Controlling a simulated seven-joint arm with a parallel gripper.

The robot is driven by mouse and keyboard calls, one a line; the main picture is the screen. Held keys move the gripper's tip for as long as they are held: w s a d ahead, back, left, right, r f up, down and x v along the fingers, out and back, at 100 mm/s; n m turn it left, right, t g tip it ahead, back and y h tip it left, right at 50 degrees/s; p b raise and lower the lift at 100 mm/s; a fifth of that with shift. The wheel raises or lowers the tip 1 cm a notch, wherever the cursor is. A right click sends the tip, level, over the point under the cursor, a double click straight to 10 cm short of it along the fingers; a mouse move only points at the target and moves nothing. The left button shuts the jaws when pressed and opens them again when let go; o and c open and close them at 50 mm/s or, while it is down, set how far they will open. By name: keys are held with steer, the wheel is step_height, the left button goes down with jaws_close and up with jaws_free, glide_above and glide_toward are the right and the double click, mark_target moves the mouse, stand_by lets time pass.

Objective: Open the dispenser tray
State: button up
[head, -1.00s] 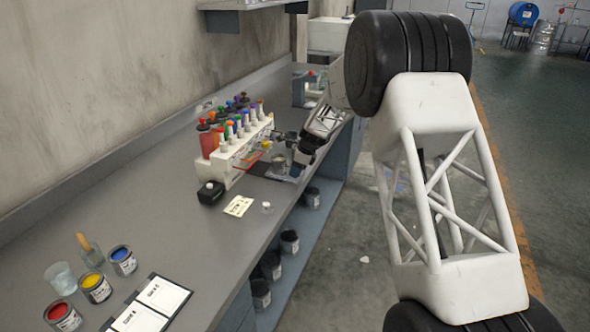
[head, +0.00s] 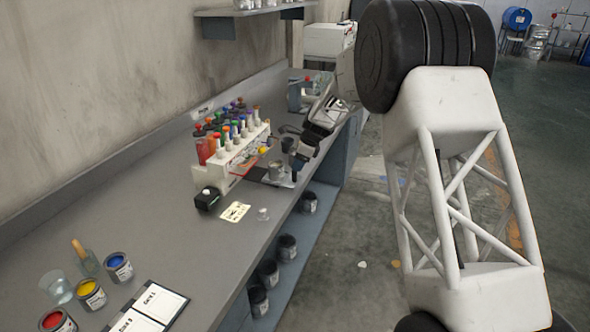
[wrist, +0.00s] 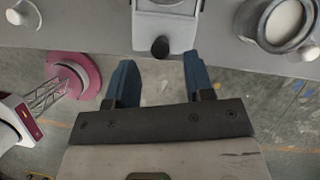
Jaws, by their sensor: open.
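The dispenser (head: 228,155) is a white rack on the grey bench, holding several bottles with coloured tops. In the wrist view, a pale tray-like part (wrist: 166,27) with a black knob (wrist: 160,47) sits at the top centre, by the bench edge; I take it for the dispenser tray. My gripper (wrist: 158,78) has two blue fingers, spread apart and empty. The knob lies just beyond the fingertips, roughly between them; no contact shows.
A metal can (wrist: 275,22) with pale contents stands right of the tray. Open paint cans (head: 90,293) stand at the near left. Shelf cans (head: 287,248) sit below. The floor right is open.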

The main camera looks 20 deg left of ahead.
steer(key=shift+v, duration=0.85)
steer(key=s+d+r+n+t+h, duration=0.1)
steer(key=s+d+r+n, duration=0.1)
steer(key=s+d+r, duration=0.6)
steer(key=s+d+r+n, duration=0.3)
steer(key=s+d+r, duration=0.15)
steer(key=d, duration=0.85)
steer(key=s+d+r+n+t+h, duration=0.1)
steer(key=s+d+r+n, duration=0.1)
steer(key=s+d+r, duration=0.65)
steer(key=s+d+n+t, duration=0.1)
steer(key=s+d+n, duration=0.3)
steer(key=s+d, duration=1.05)
steer(key=s+d+f+n+h, duration=0.1)
steer(key=s+d, duration=0.3)
steer(key=s, duration=0.5)
steer(key=s+d+f+n+h, duration=0.1)
steer(key=s+d+f+n, duration=0.1)
steer(key=s+d, duration=0.3)
steer(key=s, duration=0.4)
steer(key=shift+s+d+f+n+t, duration=0.2)
steer(key=shift+s+f+n+t, duration=0.1)
steer(key=shift+f+n+t, duration=0.1)
